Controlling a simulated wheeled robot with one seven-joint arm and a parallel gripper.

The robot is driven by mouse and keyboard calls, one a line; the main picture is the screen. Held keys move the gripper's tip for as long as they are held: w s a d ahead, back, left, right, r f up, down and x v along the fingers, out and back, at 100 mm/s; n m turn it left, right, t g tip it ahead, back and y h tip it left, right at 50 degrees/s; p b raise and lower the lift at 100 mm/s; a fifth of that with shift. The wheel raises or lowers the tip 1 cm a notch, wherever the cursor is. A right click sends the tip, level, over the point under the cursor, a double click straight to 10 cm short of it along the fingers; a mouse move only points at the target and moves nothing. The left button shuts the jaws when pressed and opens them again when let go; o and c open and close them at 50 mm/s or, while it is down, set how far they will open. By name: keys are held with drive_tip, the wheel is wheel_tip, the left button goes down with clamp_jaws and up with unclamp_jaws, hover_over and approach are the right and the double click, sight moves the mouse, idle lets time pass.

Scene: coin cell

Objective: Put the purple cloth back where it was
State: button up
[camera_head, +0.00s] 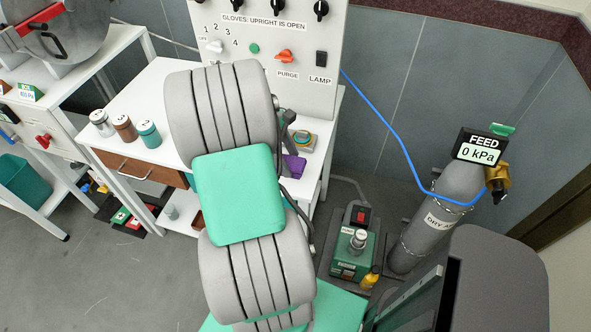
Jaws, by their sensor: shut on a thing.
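The purple cloth (294,166) shows as a small folded patch just right of my arm, over the white bench's right part. My gripper (288,150) is mostly hidden behind my grey and green arm links; only a dark part of it shows beside the cloth. It is shut on the cloth, though the fingertips are not clearly seen. Whether the cloth touches the bench cannot be told.
The switch panel (325,95) rises behind. Three capped jars (124,127) stand on the bench at left. A gas cylinder (437,225) and a green pump (353,256) stand at right.

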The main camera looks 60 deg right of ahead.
sight(294, 159)
drive_tip(key=f, duration=0.1)
drive_tip(key=s+d+f, duration=0.1)
drive_tip(key=f, duration=0.1)
drive_tip(key=shift+s+d, duration=0.3)
drive_tip(key=shift+d, duration=0.05)
wheel_tip(294, 159, down, 2)
drive_tip(key=shift+w+f, duration=0.1)
drive_tip(key=shift+f, duration=0.15)
drive_tip(key=shift+c, duration=0.6)
drive_tip(key=o, duration=1.3)
drive_tip(key=p+v, duration=0.1)
drive_tip(key=v, duration=1.1)
drive_tip(key=w+a+r+t+h, duration=0.2)
drive_tip(key=w+a+r+t, duration=0.15)
drive_tip(key=w+a, duration=0.55)
drive_tip(key=a+t+y, duration=0.1)
drive_tip(key=a, duration=0.8)
drive_tip(key=w+a+r+m+t+y, duration=0.1)
drive_tip(key=a+t, duration=0.1)
drive_tip(key=a, duration=0.7)
drive_tip(key=w+a+r+m+t, duration=0.1)
drive_tip(key=a, duration=0.9)
drive_tip(key=shift+w+r+t+y, duration=0.1)
drive_tip(key=shift+r+t+y, duration=0.1)
drive_tip(key=shift+t+y, duration=0.2)
